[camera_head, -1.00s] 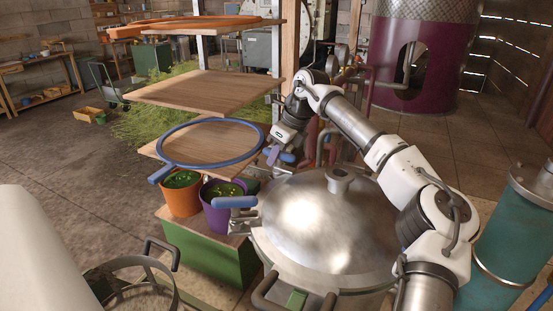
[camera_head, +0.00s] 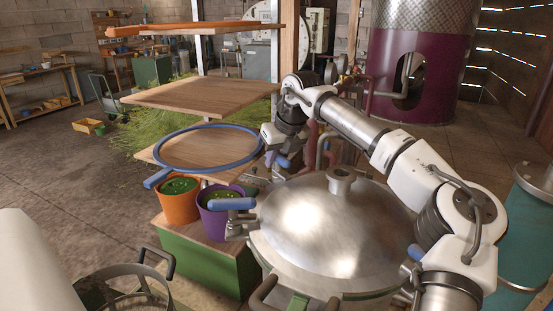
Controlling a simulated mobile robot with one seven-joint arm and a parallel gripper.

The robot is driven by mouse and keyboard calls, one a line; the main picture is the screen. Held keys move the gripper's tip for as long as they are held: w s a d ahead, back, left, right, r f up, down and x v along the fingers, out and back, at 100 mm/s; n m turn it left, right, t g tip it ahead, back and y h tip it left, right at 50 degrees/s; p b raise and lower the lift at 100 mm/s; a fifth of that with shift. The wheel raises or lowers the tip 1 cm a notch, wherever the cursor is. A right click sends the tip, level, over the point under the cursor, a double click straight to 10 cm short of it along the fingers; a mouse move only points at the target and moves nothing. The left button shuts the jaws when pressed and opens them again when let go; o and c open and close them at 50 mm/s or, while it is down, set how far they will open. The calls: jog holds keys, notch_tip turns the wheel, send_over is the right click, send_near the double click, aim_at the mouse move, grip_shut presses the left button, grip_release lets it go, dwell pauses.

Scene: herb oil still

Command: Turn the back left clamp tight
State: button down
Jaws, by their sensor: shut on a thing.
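A large steel still pot with a domed lid (camera_head: 325,222) stands at the centre, with a round knob on top. The back left clamp (camera_head: 284,161) shows a blue handle at the lid's far left edge. My gripper (camera_head: 272,158) is there, shut on that handle; its fingertips are small and partly hidden, as is the clamp's body. Another clamp with a blue handle (camera_head: 232,204) sits at the lid's left edge, nearer to me, with its handle pointing left.
An orange bucket (camera_head: 179,207) and a purple bucket (camera_head: 211,220) with green contents stand left of the pot. A blue ring (camera_head: 165,172) lies on a wooden shelf (camera_head: 200,96) stack behind them. A teal cylinder (camera_head: 526,235) stands right. Open floor lies left.

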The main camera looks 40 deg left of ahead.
dwell(0.3)
jog(key=c, duration=1.3)
grip_release()
jog(key=b+v, duration=0.2)
jog(key=v, duration=1.2)
jog(key=shift+a, duration=0.1)
